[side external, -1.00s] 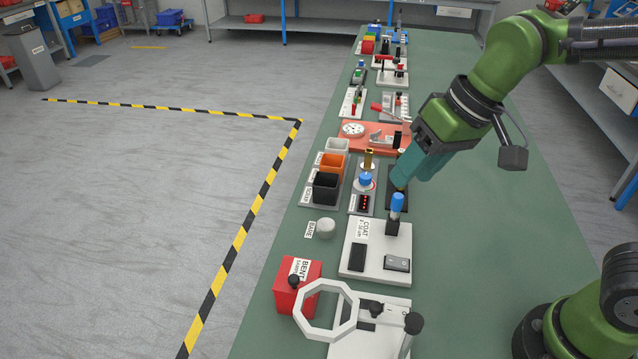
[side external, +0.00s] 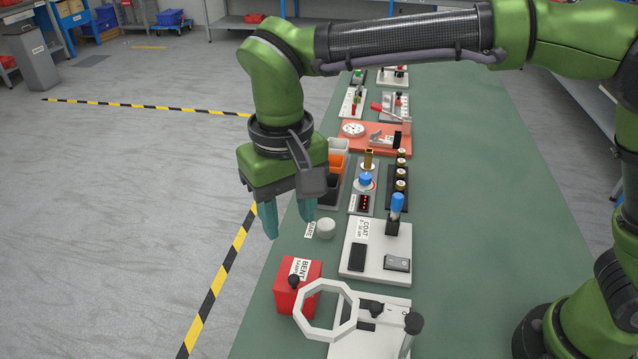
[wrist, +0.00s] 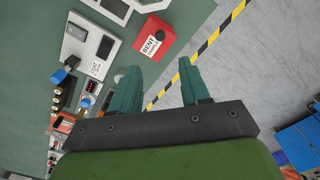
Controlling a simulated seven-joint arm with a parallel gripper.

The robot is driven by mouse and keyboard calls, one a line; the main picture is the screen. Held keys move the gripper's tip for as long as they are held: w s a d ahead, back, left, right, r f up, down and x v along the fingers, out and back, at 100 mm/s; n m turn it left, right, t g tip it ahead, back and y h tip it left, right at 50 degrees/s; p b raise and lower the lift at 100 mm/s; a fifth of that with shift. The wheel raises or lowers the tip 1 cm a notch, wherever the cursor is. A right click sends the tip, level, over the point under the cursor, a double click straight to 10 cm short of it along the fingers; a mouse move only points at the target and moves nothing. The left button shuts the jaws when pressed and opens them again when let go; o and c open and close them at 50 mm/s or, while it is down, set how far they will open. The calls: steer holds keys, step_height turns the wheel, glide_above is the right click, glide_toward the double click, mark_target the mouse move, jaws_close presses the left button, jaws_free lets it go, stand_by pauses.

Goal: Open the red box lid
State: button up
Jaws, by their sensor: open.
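The red box (side external: 308,269) stands near the left edge of the green table, with a white label reading BENT and a dark round knob (side external: 294,282) on it. Its lid looks closed. In the wrist view the red box (wrist: 163,52) shows beyond the fingertips, its knob (wrist: 162,34) on the far side. My gripper (side external: 288,222) is open and empty, with teal fingers pointing down. It is above and behind the box, apart from it, around the table's left edge. In the wrist view the gripper (wrist: 160,72) has a clear gap between its fingers.
A white octagonal ring (side external: 347,324) stands close to the right of the box. A white COAT plate (side external: 375,272) with a blue-topped post (side external: 396,204) lies farther right. A pale round knob (side external: 326,228) sits behind the box. Floor lies left of the table (side external: 480,230).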

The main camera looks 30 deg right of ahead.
mark_target(293, 277)
step_height(293, 277, down, 12)
steer(key=shift+f, duration=0.25)
jaws_close()
stand_by(0.3)
